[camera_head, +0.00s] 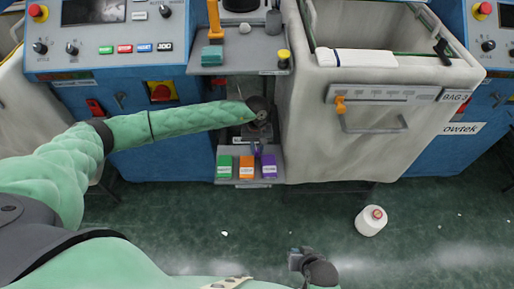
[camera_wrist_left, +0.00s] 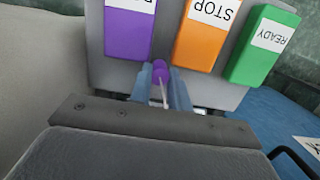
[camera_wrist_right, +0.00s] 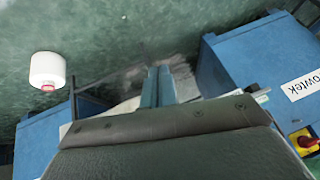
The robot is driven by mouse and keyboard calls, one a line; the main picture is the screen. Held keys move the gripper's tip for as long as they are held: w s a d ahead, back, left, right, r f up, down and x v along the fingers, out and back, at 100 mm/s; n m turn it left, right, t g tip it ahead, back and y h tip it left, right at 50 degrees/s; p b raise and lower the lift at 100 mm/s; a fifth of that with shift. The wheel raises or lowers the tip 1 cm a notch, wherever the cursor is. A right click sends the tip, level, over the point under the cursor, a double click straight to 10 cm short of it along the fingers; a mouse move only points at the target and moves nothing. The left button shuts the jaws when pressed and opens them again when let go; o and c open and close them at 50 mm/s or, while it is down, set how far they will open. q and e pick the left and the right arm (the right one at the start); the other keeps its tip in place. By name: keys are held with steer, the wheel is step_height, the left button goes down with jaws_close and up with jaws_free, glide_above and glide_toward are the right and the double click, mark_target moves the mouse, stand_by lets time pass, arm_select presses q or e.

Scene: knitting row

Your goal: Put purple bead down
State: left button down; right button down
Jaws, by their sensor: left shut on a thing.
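The purple bead (camera_wrist_left: 161,76) is between the blue fingertips of my left gripper (camera_wrist_left: 164,88), with a thin pale pin-like piece running back from it. My left gripper is shut on the bead, close to a grey shelf holding labelled blocks. In the head view my left gripper (camera_head: 257,146) is over the back of that shelf, near the purple block (camera_head: 269,166), and the bead is too small there to make out well. My right gripper (camera_head: 295,259) is low over the floor at the bottom. In the right wrist view its fingers (camera_wrist_right: 158,84) are together and empty.
A green block (camera_head: 224,167) and an orange block (camera_head: 246,167) lie beside the purple one on the grey shelf (camera_head: 250,182). A large canvas bag bin (camera_head: 345,155) stands at right. A white yarn cone (camera_head: 368,224) lies on the otherwise mostly clear floor.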

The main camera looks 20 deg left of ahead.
arm_select(q)
steer(key=c, duration=1.3)
jaws_free()
